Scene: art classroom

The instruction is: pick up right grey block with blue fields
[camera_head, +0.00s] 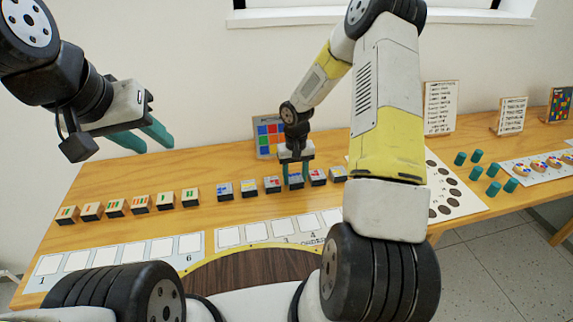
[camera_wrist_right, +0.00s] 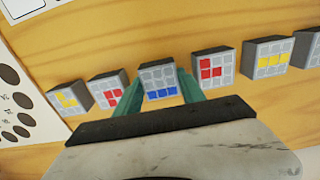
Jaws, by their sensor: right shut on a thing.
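The right grey block with blue fields (camera_head: 296,182) is in the row of grey blocks on the wooden table. In the right wrist view the block (camera_wrist_right: 159,80) shows a grid with a blue bottom row. My right gripper (camera_head: 295,173) points down from above, its teal fingers shut on two sides of this block. Whether the block is clear of the table cannot be told. Another grey block with blue fields (camera_head: 224,191) stands at the left end of the grey row. My left gripper (camera_head: 150,138) is open and empty, raised above the table's back left.
Red-marked blocks (camera_head: 272,184) and (camera_head: 317,177) stand close on either side. Wooden blocks (camera_head: 140,204) continue the row leftward. White slot cards (camera_head: 120,256) lie in front. A colored grid board (camera_head: 268,138) stands behind; teal cylinders (camera_head: 476,173) stand right.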

